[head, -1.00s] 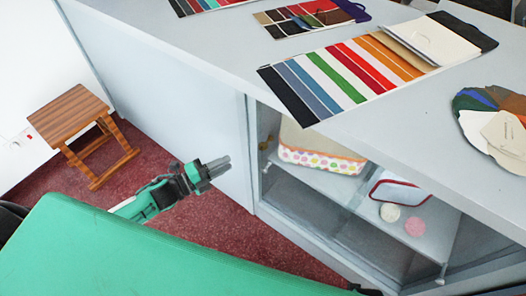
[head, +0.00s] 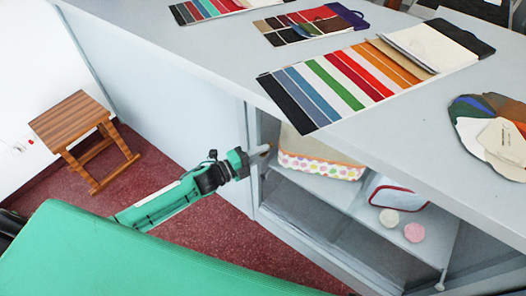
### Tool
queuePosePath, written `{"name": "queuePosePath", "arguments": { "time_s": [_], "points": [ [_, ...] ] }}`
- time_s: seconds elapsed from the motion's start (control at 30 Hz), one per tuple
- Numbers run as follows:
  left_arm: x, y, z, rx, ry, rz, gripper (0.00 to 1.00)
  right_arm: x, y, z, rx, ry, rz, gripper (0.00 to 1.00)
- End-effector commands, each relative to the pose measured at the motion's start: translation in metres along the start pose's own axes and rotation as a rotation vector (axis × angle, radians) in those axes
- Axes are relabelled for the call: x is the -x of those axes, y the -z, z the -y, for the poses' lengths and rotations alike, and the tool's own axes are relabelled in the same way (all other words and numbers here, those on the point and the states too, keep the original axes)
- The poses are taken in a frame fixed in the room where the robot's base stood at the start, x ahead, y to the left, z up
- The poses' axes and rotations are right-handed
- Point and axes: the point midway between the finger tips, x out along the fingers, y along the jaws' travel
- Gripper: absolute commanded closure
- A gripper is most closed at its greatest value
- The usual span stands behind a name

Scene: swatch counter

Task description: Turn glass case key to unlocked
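The glass case (head: 318,246) is built into the front of the grey counter, with a shelf behind its glass front. My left gripper (head: 261,150) reaches up to the left edge of the case front. Its fingertips are at the spot where a small brass-coloured key showed earlier. The key is now mostly or wholly hidden by the fingers, so its angle cannot be read. The fingers look close together, but I cannot tell whether they are shut or touch the key. My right gripper is not in view.
The counter top (head: 215,62) overhangs the case and carries a striped swatch card (head: 345,82). Inside the case are a dotted-trim bag (head: 322,166), a white ball (head: 389,217) and a pink ball (head: 414,232). A wooden stool (head: 72,122) stands left on the red floor.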

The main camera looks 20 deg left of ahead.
Motion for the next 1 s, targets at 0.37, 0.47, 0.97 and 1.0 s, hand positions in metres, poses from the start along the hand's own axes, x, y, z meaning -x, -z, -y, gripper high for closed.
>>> {"name": "queuePosePath", "arguments": {
  "time_s": [0.37, 0.47, 0.97, 1.0],
  "points": [
    [-0.0102, -0.0002, -0.0002, -0.001, -0.001, 0.000, 0.72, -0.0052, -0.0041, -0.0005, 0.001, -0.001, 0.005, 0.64],
    [-0.0101, -0.0002, -0.0002, -0.001, -0.001, 0.000, 0.78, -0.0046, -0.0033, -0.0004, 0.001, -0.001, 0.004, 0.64],
    [-0.0100, -0.0002, -0.0009, 0.030, 0.012, 0.000, 1.00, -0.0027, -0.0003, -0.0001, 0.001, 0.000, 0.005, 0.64],
    [-0.0101, -0.0001, -0.0011, 0.043, 0.018, 0.000, 1.00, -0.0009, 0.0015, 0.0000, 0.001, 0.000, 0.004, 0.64]
  ]
}}
